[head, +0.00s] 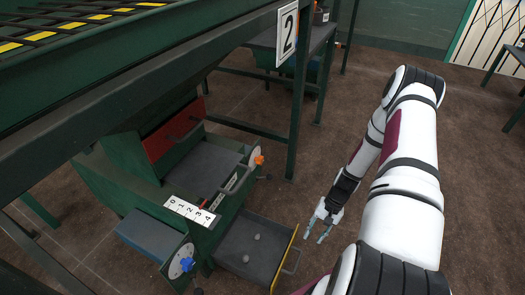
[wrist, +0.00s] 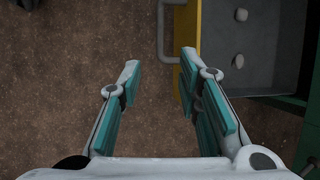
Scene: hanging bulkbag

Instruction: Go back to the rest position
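My gripper (head: 320,227) is at the end of my white arm, above the brown floor, just right of a low grey tray (head: 235,265) with a yellow front edge and a handle.
Two small grey lumps (head: 251,247) lie in the tray. A green machine with open drawers (head: 205,165) and a numbered plate (head: 190,212) stands at left. A green post bears a "2" sign (head: 287,33). Brown floor (head: 330,130) lies open behind my gripper.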

